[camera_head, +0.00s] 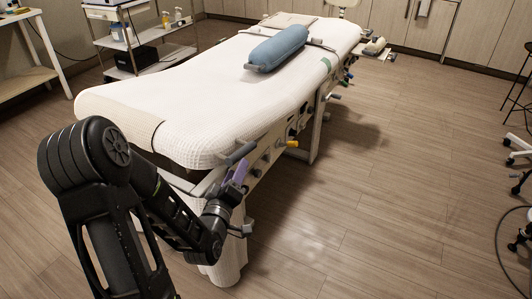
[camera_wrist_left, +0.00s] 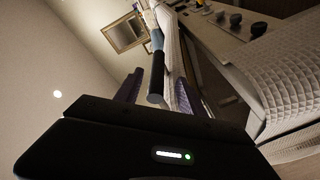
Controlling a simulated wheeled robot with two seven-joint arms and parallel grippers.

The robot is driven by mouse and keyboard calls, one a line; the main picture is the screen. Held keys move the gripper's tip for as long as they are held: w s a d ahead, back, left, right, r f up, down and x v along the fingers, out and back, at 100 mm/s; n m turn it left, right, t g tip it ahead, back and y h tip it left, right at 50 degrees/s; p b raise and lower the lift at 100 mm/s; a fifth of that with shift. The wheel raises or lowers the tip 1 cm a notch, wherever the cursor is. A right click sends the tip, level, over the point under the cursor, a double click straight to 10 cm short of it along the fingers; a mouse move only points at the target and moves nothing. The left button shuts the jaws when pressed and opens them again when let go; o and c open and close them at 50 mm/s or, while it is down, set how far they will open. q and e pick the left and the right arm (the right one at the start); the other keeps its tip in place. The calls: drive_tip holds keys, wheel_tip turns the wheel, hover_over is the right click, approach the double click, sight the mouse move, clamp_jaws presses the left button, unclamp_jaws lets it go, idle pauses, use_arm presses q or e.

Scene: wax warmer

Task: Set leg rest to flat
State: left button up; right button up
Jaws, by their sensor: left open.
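The treatment bed (camera_head: 205,85) has a white waffle cover, and its leg rest end (camera_head: 115,112) is nearest me. I cannot tell the leg rest's exact angle. A dark grey lever (camera_head: 240,153) sticks out at the bed's near right corner. My left gripper (camera_head: 237,175), with purple fingers, is at that corner just below the lever. In the left wrist view a dark rod-like handle (camera_wrist_left: 157,82) lies between the two open fingers of the left gripper (camera_wrist_left: 159,92), with gaps on both sides. My right gripper is not in view.
A blue bolster (camera_head: 278,48) lies on the bed. A trolley (camera_head: 140,40) stands at the back left. The wooden floor (camera_head: 400,200) to the right is mostly clear.

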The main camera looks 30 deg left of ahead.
sight(246, 144)
use_arm(q)
drive_tip(key=shift+s+a+r+n, duration=0.15)
drive_tip(key=shift+a+r+n, duration=0.05)
drive_tip(key=shift+r+n, duration=0.1)
drive_tip(key=shift+b+x, duration=2)
drive_tip(key=shift+x, duration=1.9)
drive_tip(key=shift+r, duration=0.1)
drive_tip(key=shift+c, duration=0.2)
